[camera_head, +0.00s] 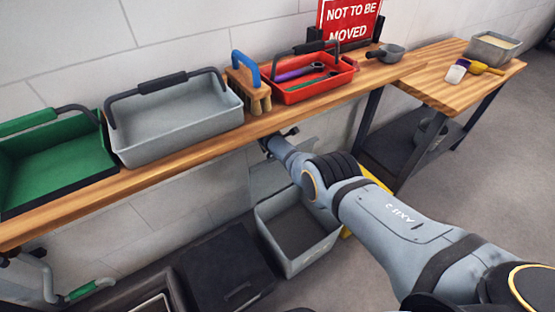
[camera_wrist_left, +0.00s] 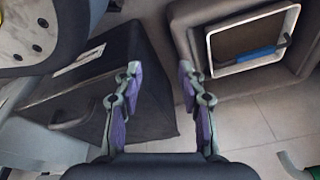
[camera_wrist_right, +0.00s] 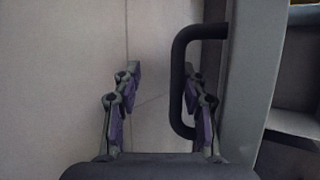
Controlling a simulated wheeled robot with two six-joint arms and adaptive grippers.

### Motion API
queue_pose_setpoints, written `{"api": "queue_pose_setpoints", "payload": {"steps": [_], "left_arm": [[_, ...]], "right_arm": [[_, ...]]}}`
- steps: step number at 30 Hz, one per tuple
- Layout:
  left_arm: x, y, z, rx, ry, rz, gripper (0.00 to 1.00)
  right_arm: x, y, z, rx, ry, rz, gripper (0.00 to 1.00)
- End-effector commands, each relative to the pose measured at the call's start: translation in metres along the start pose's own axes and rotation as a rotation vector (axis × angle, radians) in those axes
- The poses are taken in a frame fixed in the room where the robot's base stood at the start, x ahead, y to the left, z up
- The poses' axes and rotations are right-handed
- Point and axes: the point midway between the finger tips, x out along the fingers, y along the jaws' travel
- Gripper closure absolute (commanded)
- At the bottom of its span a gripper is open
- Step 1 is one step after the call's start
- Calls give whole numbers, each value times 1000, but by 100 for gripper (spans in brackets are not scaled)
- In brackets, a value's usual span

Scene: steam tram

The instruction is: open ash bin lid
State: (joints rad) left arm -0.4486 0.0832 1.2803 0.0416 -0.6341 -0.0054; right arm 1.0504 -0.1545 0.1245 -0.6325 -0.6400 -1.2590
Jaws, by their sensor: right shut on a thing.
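The ash bin (camera_head: 300,225) is a light grey open-topped box on the floor below the workbench; I see into its dark, empty-looking inside. A grey lid panel (camera_head: 268,177) stands raised behind it, partly hidden by my right arm. In the right wrist view the lid (camera_wrist_right: 252,75) shows nearly edge-on, with a black bar handle (camera_wrist_right: 181,90) sticking out from it. My right gripper (camera_wrist_right: 163,75) is at this handle, its right finger against the bar; it also shows below the bench edge (camera_head: 277,140). My left gripper (camera_wrist_left: 160,78) is open and empty above the floor.
A dark box (camera_head: 225,268) stands left of the bin. On the wooden bench (camera_head: 190,150) are a green carrier (camera_head: 60,155), grey carrier (camera_head: 175,115), brush (camera_head: 250,85) and red carrier (camera_head: 310,85).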

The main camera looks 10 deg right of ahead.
Motion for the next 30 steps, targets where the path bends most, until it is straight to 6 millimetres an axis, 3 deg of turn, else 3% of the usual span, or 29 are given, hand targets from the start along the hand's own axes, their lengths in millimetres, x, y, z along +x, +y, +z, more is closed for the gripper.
{"api": "queue_pose_setpoints", "payload": {"steps": [1,4,13,21,30], "left_arm": [[12,6,-7,-4,23,11,60],[3,16,-26,-10,67,36,60],[-47,44,-68,-18,195,115,60],[-85,56,-84,-16,261,157,60],[-99,60,-89,-15,280,170,60]], "right_arm": [[17,-6,-5,-8,2,2,100],[21,-1,-6,-16,2,-19,100],[27,8,-11,-41,9,-74,100],[24,13,-14,-53,21,-102,100],[21,16,-16,-59,27,-110,100]]}}
